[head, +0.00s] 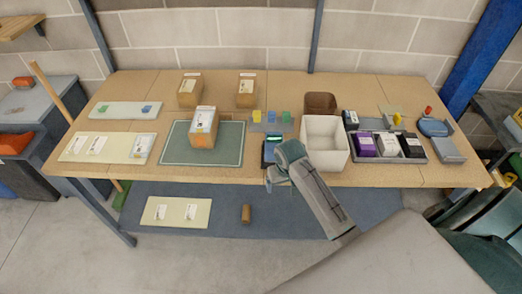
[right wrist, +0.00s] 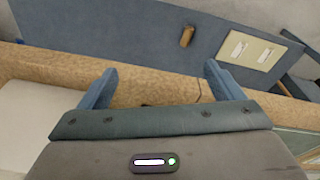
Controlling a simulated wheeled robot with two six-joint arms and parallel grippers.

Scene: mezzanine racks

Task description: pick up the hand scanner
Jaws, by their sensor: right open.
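A dark device with a lit teal top (head: 269,148) stands on the table between the green mat and the white bin. It may be the hand scanner, but it is small and partly hidden behind my right wrist, so I cannot tell. My right gripper (head: 270,181) is at the table's front edge, just in front of this device. In the right wrist view its fingers (right wrist: 159,88) are wide apart, with nothing between them; the table's edge and the floor lie beyond. My left gripper is not in view.
A box (head: 203,139) stands on the green mat (head: 173,154). A grey tray (head: 414,157) with boxes and a blue item with a red part (head: 433,127) are at the right. A brown block (right wrist: 187,37) lies below on blue matting.

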